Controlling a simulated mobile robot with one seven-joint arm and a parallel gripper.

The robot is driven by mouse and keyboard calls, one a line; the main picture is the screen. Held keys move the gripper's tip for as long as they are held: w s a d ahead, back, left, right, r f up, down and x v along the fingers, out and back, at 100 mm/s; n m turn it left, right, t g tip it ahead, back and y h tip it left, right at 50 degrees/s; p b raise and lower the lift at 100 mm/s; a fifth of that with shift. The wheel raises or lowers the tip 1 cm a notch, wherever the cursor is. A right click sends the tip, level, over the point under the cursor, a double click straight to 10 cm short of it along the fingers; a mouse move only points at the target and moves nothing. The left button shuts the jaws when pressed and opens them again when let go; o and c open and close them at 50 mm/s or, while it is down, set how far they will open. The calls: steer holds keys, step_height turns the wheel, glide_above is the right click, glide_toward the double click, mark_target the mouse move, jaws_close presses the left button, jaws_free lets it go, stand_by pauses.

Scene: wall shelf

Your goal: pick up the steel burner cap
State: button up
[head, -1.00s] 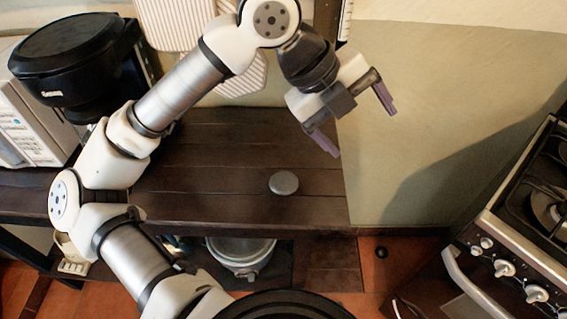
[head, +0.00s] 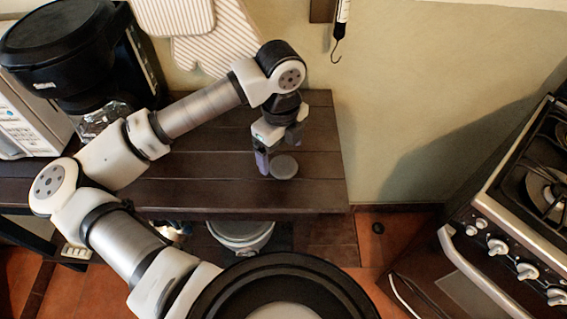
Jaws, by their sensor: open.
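The steel burner cap (head: 284,167) is a small grey disc lying flat on the dark wooden shelf (head: 200,190), near its right end. My gripper (head: 277,160) points down just above and behind the cap. Its purple-grey fingers are apart, with one finger left of the cap and the other towards its upper right. The gripper is open and holds nothing. The cap's far edge lies close to the gripper, and whether a finger touches it I cannot tell.
A black coffee maker (head: 62,45) and a white microwave (head: 22,125) stand at the left. A stove (head: 520,200) stands at the right. A hook tool (head: 340,28) hangs on the wall. A white pot (head: 240,232) sits below the shelf. The shelf left of the cap is clear.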

mark_target(283, 166)
steer(key=shift+w+d+f+p, duration=0.15)
steer(key=shift+f+p, duration=0.35)
steer(key=shift+f, duration=0.75)
steer(key=shift+w+d+f+p, duration=0.1)
steer(key=shift+f+p, duration=0.35)
steer(key=shift+f, duration=0.75)
steer(key=shift+c, duration=0.5)
steer(key=c, duration=1)
